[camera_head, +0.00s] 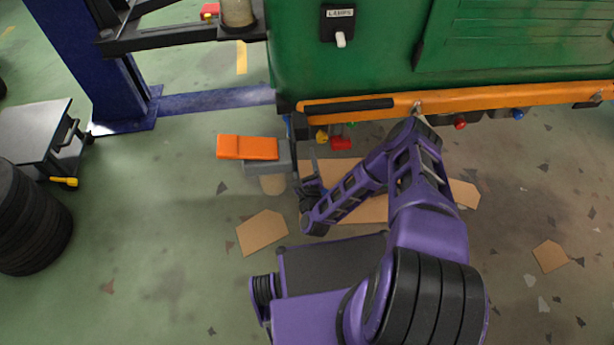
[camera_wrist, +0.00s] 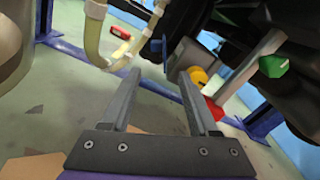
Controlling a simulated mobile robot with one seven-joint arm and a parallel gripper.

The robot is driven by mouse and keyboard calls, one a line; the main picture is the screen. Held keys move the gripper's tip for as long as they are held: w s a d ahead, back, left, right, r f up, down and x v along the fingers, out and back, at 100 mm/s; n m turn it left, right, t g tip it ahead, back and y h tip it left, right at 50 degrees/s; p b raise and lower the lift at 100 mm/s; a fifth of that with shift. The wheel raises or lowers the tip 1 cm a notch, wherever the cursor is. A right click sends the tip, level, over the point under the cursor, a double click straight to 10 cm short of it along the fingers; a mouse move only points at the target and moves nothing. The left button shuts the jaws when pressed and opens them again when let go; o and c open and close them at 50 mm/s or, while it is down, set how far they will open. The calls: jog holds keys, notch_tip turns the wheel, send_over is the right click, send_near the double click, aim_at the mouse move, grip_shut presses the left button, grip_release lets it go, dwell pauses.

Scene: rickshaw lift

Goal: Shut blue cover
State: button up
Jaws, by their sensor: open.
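A thin blue piece (camera_wrist: 164,52), possibly the blue cover seen edge-on, hangs just beyond my fingertips in the wrist view. A sliver of blue also shows in the head view (camera_head: 288,126), under the left end of the orange beam. I cannot tell whether the cover stands open. My gripper (camera_wrist: 158,75) is open, with nothing between its two fingers. In the head view my gripper (camera_head: 305,160) is by the grey box below the beam, partly hidden by my arm.
The green vehicle body (camera_head: 350,75) and orange beam (camera_head: 450,102) stand above my gripper. Pale hoses (camera_wrist: 112,50), a yellow part (camera_wrist: 198,76), a red part (camera_wrist: 214,108) and a green cap (camera_wrist: 273,66) are close. A grey box with an orange top (camera_head: 248,147) is left.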

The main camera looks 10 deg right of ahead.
jog(key=s+p, duration=0.1)
jog(key=s, duration=0.6)
jog(key=shift+s, duration=0.2)
jog(key=shift+f+b, duration=0.1)
jog(key=shift+b, duration=0.2)
dwell(0.3)
jog(key=shift+a, duration=0.1)
